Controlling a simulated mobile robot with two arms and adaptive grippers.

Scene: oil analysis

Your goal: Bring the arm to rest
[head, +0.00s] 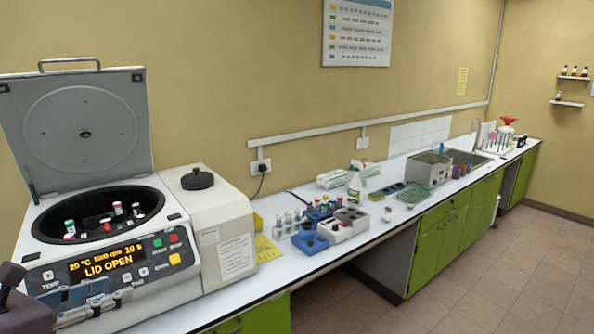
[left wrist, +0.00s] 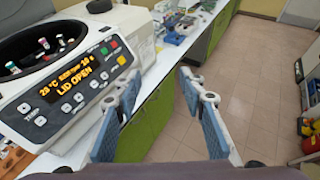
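My left gripper (head: 84,300) shows at the lower left of the head view, in front of the centrifuge (head: 232,232). In the left wrist view its two blue-padded fingers (left wrist: 162,95) stand wide apart with nothing between them. Behind the gap are the green cabinet front and the floor. Several capped tubes (head: 69,228) stand in the bowl. The fingers appear apart from the centrifuge. My right gripper is in neither view.
The white bench (head: 284,275) runs along the wall to the far right. It carries tube racks (head: 291,223), a small white device with round wells (head: 343,225), a metal bath (head: 428,167) and a sink (head: 466,158).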

